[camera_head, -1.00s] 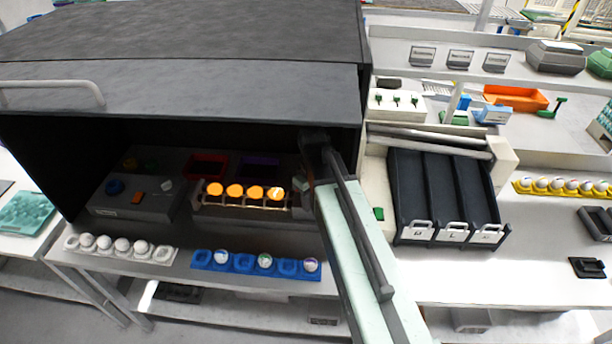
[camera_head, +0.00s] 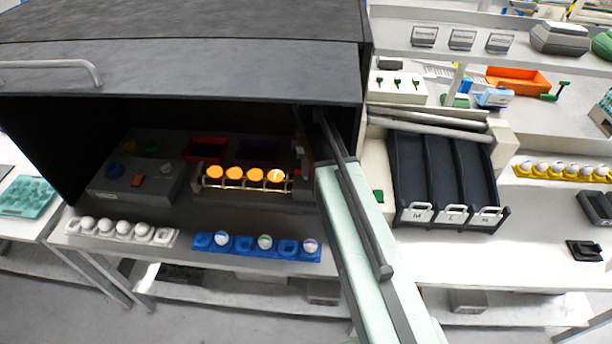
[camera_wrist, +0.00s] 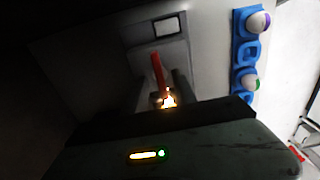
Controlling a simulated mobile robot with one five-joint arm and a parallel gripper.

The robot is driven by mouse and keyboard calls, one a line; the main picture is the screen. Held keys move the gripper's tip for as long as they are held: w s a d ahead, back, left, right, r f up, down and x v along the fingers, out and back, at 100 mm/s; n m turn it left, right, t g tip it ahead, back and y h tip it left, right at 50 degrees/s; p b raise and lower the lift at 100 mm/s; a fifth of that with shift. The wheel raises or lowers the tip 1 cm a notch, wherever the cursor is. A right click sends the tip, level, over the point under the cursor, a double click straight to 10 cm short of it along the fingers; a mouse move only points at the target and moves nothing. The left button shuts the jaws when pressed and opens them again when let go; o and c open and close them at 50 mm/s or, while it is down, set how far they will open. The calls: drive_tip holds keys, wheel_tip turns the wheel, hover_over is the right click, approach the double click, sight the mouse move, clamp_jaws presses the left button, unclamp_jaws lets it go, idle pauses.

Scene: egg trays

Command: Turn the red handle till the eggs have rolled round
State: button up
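The red handle (camera_wrist: 158,70) stands up between the two dark fingers of my gripper (camera_wrist: 162,92) in the wrist view. The fingers look apart, with a gap beside the handle; I cannot tell whether either touches it. In the head view my arm reaches under the dark hood, and the fingertips are lost in shadow at the right end of the egg rollers. The eggs (camera_head: 234,173) glow orange in a row on the lit roller rack (camera_head: 245,187). The handle is not clear in the head view.
The dark hood (camera_head: 180,75) hangs over the rollers. In front lie a white egg tray (camera_head: 72,226) and a blue egg tray (camera_head: 281,247), each with eggs. A grey control box (camera_head: 110,186) stands left of the rollers. Black sorting lanes (camera_head: 425,170) are at right.

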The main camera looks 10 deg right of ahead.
drive_tip(key=shift+f, duration=0.7)
drive_tip(key=shift+r, duration=0.15)
clamp_jaws()
